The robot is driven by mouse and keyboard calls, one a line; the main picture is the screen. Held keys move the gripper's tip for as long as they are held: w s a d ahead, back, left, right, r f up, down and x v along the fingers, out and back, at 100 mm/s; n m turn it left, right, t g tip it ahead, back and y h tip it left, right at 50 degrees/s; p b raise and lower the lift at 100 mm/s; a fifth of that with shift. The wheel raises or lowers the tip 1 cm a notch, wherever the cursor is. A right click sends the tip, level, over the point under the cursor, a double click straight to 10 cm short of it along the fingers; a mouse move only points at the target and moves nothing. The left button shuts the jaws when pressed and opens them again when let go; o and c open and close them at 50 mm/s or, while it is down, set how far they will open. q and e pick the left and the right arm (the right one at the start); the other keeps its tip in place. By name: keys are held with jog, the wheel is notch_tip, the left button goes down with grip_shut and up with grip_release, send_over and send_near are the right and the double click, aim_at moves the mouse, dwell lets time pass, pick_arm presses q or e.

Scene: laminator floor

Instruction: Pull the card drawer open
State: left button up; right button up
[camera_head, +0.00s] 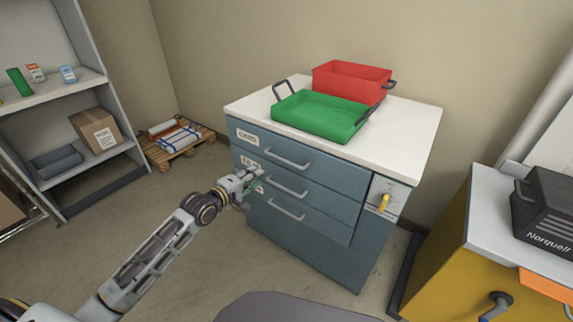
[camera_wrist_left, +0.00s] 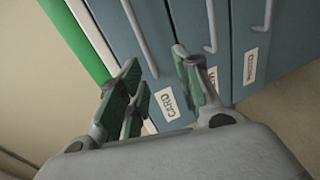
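The card drawer (camera_head: 326,172) is the top drawer of a blue-grey cabinet, and its front looks flush. The wrist view shows its CARD label (camera_wrist_left: 174,103) and its bar handle (camera_wrist_left: 140,36); the handle also shows in the head view (camera_head: 287,158). My left gripper (camera_head: 252,183) is in front of the cabinet's left side, left of and below that handle in the picture. In the wrist view its green-padded fingers (camera_wrist_left: 155,68) are apart, with the handle's near end showing between them. Contact cannot be told. My right gripper is in neither view.
Two more drawers with bar handles (camera_head: 287,185) lie below. A green tray (camera_head: 320,115) and a red tray (camera_head: 350,80) stand on the white top. Shelving is left, a yellow cabinet (camera_head: 450,250) right.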

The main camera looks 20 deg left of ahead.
aim_at(282, 160)
pick_arm(q)
jog(key=shift+w+d+r+h+b, duration=0.2)
jog(key=shift+d+r+h+b, duration=0.25)
jog(key=shift+d+r, duration=0.55)
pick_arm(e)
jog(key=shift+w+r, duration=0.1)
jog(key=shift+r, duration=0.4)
pick_arm(q)
jog(key=shift+a, duration=0.1)
jog(key=shift+w, duration=0.2)
jog(key=b+x, duration=0.3)
jog(key=x, duration=0.9)
jog(key=shift+w+b, duration=0.3)
jog(key=shift+w, duration=0.1)
jog(key=shift+w+d, duration=0.25)
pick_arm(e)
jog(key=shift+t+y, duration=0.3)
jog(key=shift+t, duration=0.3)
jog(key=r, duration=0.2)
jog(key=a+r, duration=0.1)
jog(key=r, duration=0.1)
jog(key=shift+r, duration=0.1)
